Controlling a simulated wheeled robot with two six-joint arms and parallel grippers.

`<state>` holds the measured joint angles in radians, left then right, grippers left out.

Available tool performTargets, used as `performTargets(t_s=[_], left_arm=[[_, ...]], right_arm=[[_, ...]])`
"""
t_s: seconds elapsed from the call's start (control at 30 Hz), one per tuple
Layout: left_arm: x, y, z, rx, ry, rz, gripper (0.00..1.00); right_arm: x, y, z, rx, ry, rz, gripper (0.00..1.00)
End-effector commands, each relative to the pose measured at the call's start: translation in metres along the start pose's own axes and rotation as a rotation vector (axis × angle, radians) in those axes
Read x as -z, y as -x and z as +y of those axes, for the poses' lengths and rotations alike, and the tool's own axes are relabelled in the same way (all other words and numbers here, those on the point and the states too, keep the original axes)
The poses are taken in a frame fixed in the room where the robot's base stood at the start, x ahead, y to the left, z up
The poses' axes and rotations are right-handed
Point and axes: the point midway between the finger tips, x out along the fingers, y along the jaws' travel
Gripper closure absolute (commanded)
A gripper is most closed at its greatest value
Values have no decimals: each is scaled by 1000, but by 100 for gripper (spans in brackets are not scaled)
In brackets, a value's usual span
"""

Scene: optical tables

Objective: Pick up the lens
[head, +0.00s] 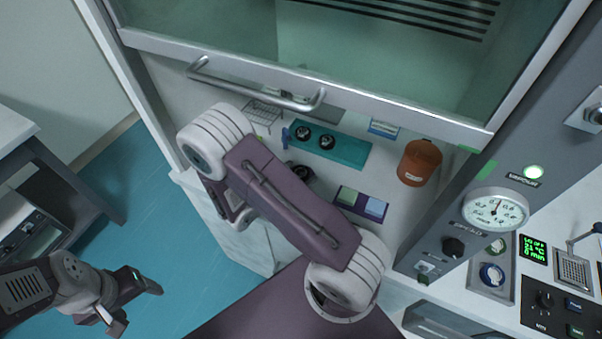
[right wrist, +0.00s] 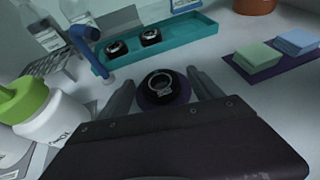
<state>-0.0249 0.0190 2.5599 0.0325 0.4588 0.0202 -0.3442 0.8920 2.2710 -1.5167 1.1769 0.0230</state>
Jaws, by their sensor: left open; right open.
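My right gripper (right wrist: 160,76) is open, with one finger on each side of the lens. I cannot tell whether the fingers touch it. Two similar black round pieces (right wrist: 118,48) (right wrist: 151,37) sit in a teal tray (right wrist: 190,32). My left gripper (head: 138,304) is open and empty, low over the floor at the left.
A blue post (right wrist: 84,36) stands left of the tray. A green-capped white bottle (right wrist: 40,115) and a wire rack (right wrist: 62,68) are at the left. A purple holder with green and blue blocks (right wrist: 268,62) is at the right. The raised glass sash (head: 310,95) hangs above.

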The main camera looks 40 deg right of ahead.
Motion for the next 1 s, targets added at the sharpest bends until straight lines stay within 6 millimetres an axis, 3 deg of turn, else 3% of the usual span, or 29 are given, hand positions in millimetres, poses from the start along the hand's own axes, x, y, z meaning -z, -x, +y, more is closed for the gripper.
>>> performTargets(t_s=[0.1, 0.13, 0.3, 0.37, 0.67, 0.9, 1.0], left_arm=[[0, 0, 0, 0, 0, 0, 30], [0, 0, 0, 0, 0, 0, 30], [0, 0, 0, 0, 0, 0, 30], [0, 0, 0, 0, 0, 0, 30], [0, 1, 0, 0, 0, 0, 30], [1, 6, 0, 0, 0, 0, 30], [1, 6, 0, 0, 0, 0, 30]], right_arm=[[0, 0, 0, -1, 0, 0, 25], [0, 0, 0, -1, 0, 0, 31], [0, 1, 0, -1, 0, 0, 78], [0, 1, 0, -1, 0, 0, 93], [-4, 2, 0, -1, -1, 1, 93], [-39, 17, 1, -3, -6, 1, 93], [-44, 36, -13, -6, 2, 1, 93]])
